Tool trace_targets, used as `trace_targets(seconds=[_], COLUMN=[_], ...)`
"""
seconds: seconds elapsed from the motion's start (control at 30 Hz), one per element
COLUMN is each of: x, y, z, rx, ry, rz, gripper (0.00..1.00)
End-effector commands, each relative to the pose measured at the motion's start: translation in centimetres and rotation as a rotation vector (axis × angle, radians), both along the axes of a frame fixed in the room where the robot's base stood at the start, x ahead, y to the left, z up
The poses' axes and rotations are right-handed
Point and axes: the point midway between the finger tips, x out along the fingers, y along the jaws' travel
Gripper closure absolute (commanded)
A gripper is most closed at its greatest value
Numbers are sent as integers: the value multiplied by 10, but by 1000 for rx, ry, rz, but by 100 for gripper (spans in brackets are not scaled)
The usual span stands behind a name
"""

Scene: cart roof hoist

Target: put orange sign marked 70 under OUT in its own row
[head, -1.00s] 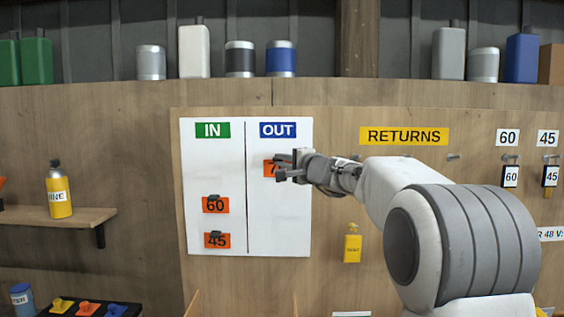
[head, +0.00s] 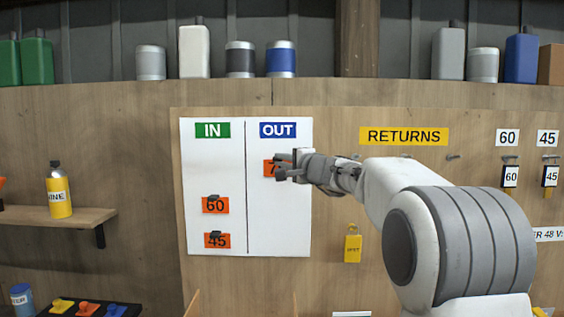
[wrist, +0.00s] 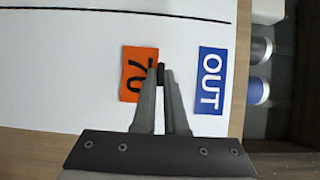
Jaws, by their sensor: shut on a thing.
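The orange sign marked 70 (head: 269,168) is on the white board (head: 279,225), in the OUT column below the blue OUT label (head: 278,130). It also shows in the wrist view (wrist: 133,74), lying flat against the board. My gripper (head: 281,166) is at the sign's right part and hides some of it in the head view. In the wrist view my gripper (wrist: 161,76) is shut on the dark tab at the sign's edge. The orange 60 sign (head: 215,205) and orange 45 sign (head: 217,240) hang lower, under the green IN label (head: 212,130).
A black line (head: 246,200) divides the board. A yellow tag (head: 353,248) hangs below my arm, right of the board. The RETURNS label (head: 404,136) and hanging 60 and 45 tags are further right. Cans and bottles stand on the ledge above. The lower OUT column is clear.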

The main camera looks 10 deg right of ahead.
Motion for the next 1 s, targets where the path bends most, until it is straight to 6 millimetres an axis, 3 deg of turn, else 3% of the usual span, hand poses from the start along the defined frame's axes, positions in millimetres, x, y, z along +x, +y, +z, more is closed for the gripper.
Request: trace_targets(seconds=[0.27, 0.3, 0.47, 0.7, 0.87, 1.0], x=[0, 0, 0, 0, 0, 0], y=[0, 0, 0, 0, 0, 0], z=[1, 1, 0, 0, 0, 0], rx=[-1, -1, -1, -1, -1, -1], ry=[-1, -1, -1, 0, 0, 0], rz=[-1, -1, -1, -1, 0, 0], gripper=[100, 87, 58, 53, 25, 25])
